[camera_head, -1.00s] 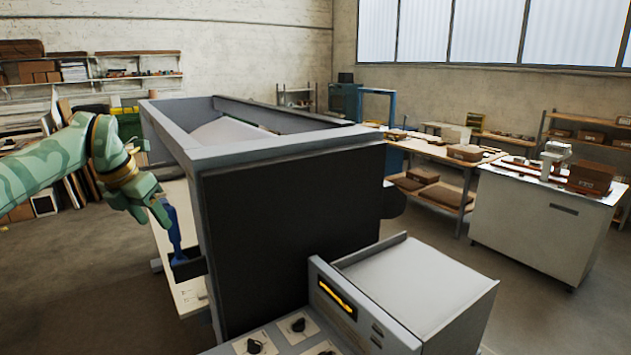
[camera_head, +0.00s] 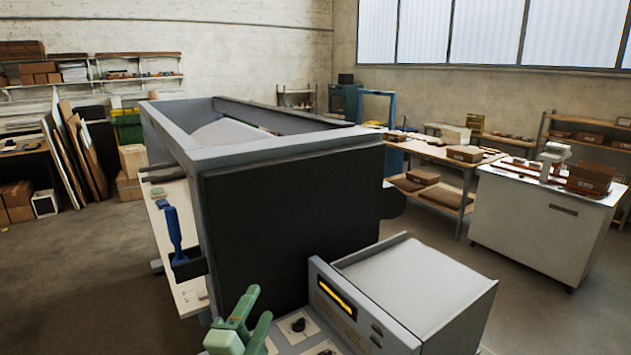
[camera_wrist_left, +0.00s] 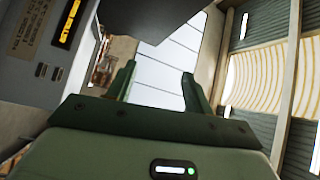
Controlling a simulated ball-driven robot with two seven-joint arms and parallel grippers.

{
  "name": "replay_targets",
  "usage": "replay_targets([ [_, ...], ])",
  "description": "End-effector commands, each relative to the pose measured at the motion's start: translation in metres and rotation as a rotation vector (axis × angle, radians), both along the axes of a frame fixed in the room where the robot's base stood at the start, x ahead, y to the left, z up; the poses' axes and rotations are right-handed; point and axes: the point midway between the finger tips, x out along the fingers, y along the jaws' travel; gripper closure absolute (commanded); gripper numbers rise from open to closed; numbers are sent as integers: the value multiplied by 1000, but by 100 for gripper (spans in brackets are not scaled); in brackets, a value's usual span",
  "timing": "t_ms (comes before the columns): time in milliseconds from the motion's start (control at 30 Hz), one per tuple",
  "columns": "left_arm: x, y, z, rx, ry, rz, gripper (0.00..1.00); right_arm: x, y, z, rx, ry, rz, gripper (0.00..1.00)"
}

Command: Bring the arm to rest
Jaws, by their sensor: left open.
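My left gripper (camera_head: 252,318) shows at the bottom of the head view, green, low in front of the laminator's control panel. In the left wrist view its two fingers (camera_wrist_left: 158,85) stand apart with nothing between them. The roll laminator (camera_head: 290,235) is a large grey frame with a dark end panel. A blue-handled tool (camera_head: 173,230) stands in a dark holder (camera_head: 187,266) on the laminator's left side, apart from the gripper. My right gripper is in neither view.
The control panel (camera_head: 298,327) has dark knobs close to my left gripper. A grey box with a yellow display (camera_head: 337,297) stands right of it and also shows in the wrist view (camera_wrist_left: 70,22). A white cabinet (camera_head: 540,225) and a bench (camera_head: 440,157) stand at right.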

Motion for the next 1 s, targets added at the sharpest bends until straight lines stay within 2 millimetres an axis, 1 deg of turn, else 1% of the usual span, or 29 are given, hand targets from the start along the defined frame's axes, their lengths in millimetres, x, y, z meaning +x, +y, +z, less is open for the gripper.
replay_targets([
  [33, -20, 31, -27, -89, 132, 118, 49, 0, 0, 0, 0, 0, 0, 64],
  [67, -31, 50, -41, -129, 206, 188, 49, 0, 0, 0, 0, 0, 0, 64],
  [100, -47, 71, -58, -172, 295, 270, 49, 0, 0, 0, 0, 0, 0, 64],
  [167, -72, 98, -81, -217, 412, 374, 49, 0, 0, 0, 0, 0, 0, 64],
  [200, -89, 112, -94, -239, 481, 431, 49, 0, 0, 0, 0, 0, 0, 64],
  [267, -114, 131, -110, -262, 572, 507, 49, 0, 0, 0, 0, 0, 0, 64],
  [300, -130, 141, -120, -273, 627, 552, 49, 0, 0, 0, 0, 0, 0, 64],
  [367, -153, 156, -131, -285, 703, 615, 49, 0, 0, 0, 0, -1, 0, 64],
  [400, -169, 164, -138, -288, 751, 653, 49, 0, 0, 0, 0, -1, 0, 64],
  [600, -243, 197, -161, -289, 960, 815, 49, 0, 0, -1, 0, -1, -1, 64],
  [633, -237, 193, -181, -293, 970, 802, 49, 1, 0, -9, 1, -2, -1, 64],
  [700, -232, 188, -214, -300, 997, 787, 49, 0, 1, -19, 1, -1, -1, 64],
  [767, -230, 184, -242, -309, 1021, 775, 49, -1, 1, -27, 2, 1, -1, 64],
  [800, -229, 181, -261, -315, 1040, 768, 49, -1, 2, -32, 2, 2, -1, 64],
  [867, -229, 176, -292, -326, 1070, 758, 49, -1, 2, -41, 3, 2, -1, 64],
  [900, -230, 173, -315, -335, 1091, 751, 49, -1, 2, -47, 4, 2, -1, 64],
  [967, -233, 168, -351, -348, 1125, 740, 49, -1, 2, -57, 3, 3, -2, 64],
  [1000, -236, 165, -378, -361, 1152, 733, 49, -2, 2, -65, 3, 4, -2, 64],
])
